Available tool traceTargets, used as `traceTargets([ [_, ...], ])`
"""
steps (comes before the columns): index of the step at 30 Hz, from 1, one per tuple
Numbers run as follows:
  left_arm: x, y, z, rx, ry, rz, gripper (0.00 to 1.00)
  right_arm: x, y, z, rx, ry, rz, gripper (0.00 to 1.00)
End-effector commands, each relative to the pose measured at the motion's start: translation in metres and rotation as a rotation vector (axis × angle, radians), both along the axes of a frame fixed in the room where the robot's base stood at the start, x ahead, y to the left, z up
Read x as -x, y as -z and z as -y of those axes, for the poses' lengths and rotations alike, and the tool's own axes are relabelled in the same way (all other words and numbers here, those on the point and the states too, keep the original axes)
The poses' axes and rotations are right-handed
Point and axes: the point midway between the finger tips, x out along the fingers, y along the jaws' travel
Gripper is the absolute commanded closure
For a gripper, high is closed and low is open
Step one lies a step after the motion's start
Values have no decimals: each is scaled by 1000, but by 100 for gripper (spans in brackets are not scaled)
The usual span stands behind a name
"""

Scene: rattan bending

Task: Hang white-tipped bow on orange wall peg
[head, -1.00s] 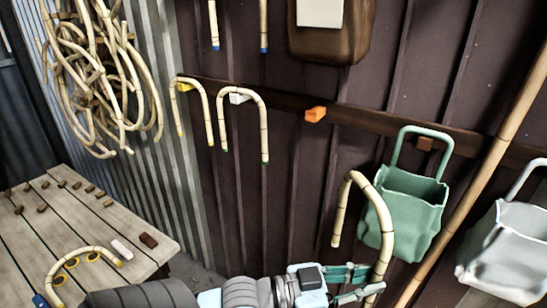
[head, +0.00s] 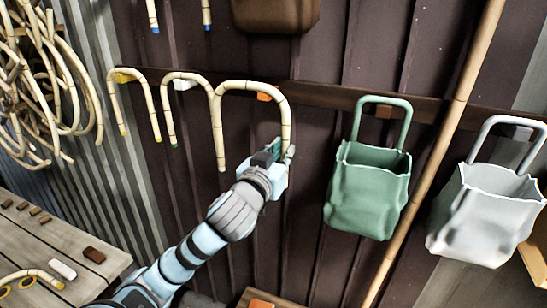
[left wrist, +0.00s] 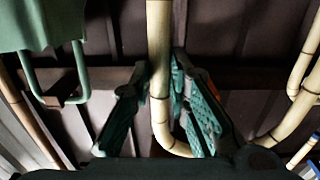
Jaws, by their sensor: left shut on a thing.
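The bow (head: 252,86) is a pale rattan arch, held upright with its curve at the top. My left gripper (head: 279,152) is shut on its right leg, near the lower end. Its other leg hangs free on the left. The orange wall peg (head: 263,97) shows just beneath the arch; I cannot tell whether the bow touches it. In the left wrist view, the bow (left wrist: 158,62) runs between my two fingers, and a bit of orange (left wrist: 207,84) shows behind the right finger. The bow's tip colour is not clear. My right gripper is not in view.
A bow hangs on the yellow peg (head: 124,77) and another on the white peg (head: 184,85), close to the held bow's left side. A green bag (head: 368,190) and a grey bag (head: 487,213) hang to the right. A long pole (head: 446,128) leans between them.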

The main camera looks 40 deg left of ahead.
Motion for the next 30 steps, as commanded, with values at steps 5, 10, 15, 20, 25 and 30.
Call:
traceTargets([
  [5, -18, 2, -6, 1, -1, -2, 100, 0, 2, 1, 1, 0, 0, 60],
  [10, -35, 3, -10, 1, 1, -2, 100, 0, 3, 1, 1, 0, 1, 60],
  [15, -52, 5, -15, 0, -1, -3, 100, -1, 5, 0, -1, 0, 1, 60],
  [20, -68, 6, -21, 0, -1, -2, 100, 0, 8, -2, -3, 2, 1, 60],
  [25, -83, 9, -26, -1, -1, -3, 100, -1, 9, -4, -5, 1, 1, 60],
  [30, -89, 14, -28, -1, -1, -3, 100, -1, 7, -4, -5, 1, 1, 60],
])
